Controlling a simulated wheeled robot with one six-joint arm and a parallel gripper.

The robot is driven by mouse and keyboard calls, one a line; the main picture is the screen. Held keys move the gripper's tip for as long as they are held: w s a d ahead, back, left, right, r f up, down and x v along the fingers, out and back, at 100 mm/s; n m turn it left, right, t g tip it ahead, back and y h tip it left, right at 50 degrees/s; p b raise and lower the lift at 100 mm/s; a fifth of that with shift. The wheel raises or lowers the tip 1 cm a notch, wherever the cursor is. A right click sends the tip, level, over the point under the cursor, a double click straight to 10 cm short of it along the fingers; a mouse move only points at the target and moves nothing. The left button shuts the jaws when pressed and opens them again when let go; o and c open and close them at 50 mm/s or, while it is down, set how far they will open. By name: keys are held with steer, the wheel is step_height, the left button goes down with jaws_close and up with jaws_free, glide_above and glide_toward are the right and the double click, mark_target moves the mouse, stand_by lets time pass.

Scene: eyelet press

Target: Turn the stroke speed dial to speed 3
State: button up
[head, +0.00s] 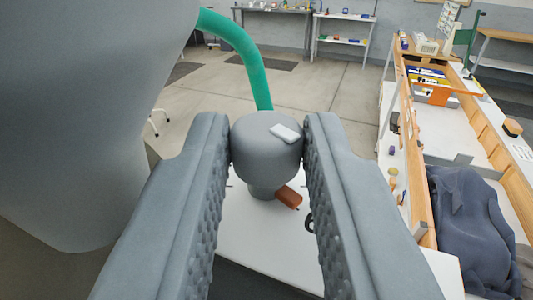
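A round grey knob (262,150) with a white raised mark (285,133) on its upper right side shows in the middle of the head view. It looks like the stroke speed dial, but no numbers or scale can be read. A narrower neck shows below it. My gripper (267,148) has one finger on each side of the knob, and both fingertips appear to touch it.
A green tube (245,57) comes down behind the knob. A large grey rounded body (80,110) fills the left. An orange-brown piece (288,197) is beside the neck, above a white surface (255,235). At right, a wooden-edged bench holds dark cloth (468,225).

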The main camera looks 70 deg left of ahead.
steer(key=shift+w+n+g, duration=0.15)
steer(key=shift+n+g, duration=0.15)
steer(key=shift+g, duration=0.2)
steer(key=n+g, duration=0.2)
steer(key=g, duration=0.1)
steer(key=shift+w+d+f+g+y, duration=0.1)
steer(key=shift+w+g+y, duration=0.2)
steer(key=shift+w+y, duration=0.1)
steer(key=shift+w+n+g+h, duration=0.15)
steer(key=shift+n+g+h, duration=0.1)
steer(key=shift+n+g, duration=1.3)
steer(key=shift+w+n+g+h, duration=0.2)
steer(key=shift+n+g, duration=0.75)
steer(key=shift+g, duration=1.1)
steer(key=shift+g+h, duration=0.25)
steer(key=shift+g, duration=0.05)
steer(key=o, duration=0.7)
steer(key=shift+s, duration=0.1)
